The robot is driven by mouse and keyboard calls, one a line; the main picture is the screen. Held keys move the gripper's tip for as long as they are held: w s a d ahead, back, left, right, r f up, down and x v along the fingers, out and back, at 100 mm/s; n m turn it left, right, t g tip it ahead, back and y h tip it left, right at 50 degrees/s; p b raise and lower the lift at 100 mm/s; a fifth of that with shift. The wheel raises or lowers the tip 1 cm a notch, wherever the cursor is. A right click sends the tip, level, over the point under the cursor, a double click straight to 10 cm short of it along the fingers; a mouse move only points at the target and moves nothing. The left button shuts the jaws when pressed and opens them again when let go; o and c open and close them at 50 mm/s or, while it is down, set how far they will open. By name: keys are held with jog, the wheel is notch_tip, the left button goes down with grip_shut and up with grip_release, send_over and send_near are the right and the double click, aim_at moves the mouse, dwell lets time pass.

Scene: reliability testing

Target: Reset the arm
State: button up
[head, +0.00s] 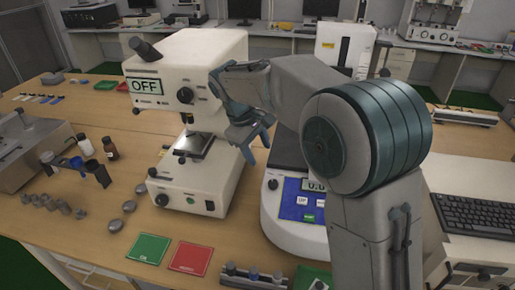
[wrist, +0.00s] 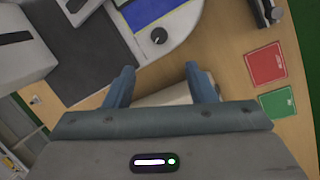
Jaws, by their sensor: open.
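My gripper (head: 257,140) is in the head view, in front of the right side of a white microscope-like machine (head: 190,50) whose screen reads OFF. In the wrist view my gripper (wrist: 163,85) has its two blue fingers spread apart with nothing between them. It is open and empty, held above the bench. My arm is bent, with its large round joint at the right of the head view, hiding part of a white instrument (head: 290,225) with a blue panel.
A green pad (head: 149,248) and a red pad (head: 191,258) lie on the wooden bench (head: 60,225). Dark bottles (head: 109,148), a black cup (head: 98,173) and several metal weights stand at left. A keyboard (head: 480,217) is at right. The front left bench has some clear room.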

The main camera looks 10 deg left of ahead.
jog(key=s+d+r+m+y, duration=0.15)
jog(key=s+d+m, duration=0.65)
jog(key=s+d, duration=0.95)
jog(key=s+d+f+m+t+y, duration=0.1)
jog(key=s+d+f+m, duration=0.2)
jog(key=s, duration=0.3)
jog(key=shift+d+f+m+y, duration=0.3)
jog(key=shift+d+f+y, duration=0.05)
jog(key=shift+d, duration=0.4)
jog(key=shift+s, duration=0.1)
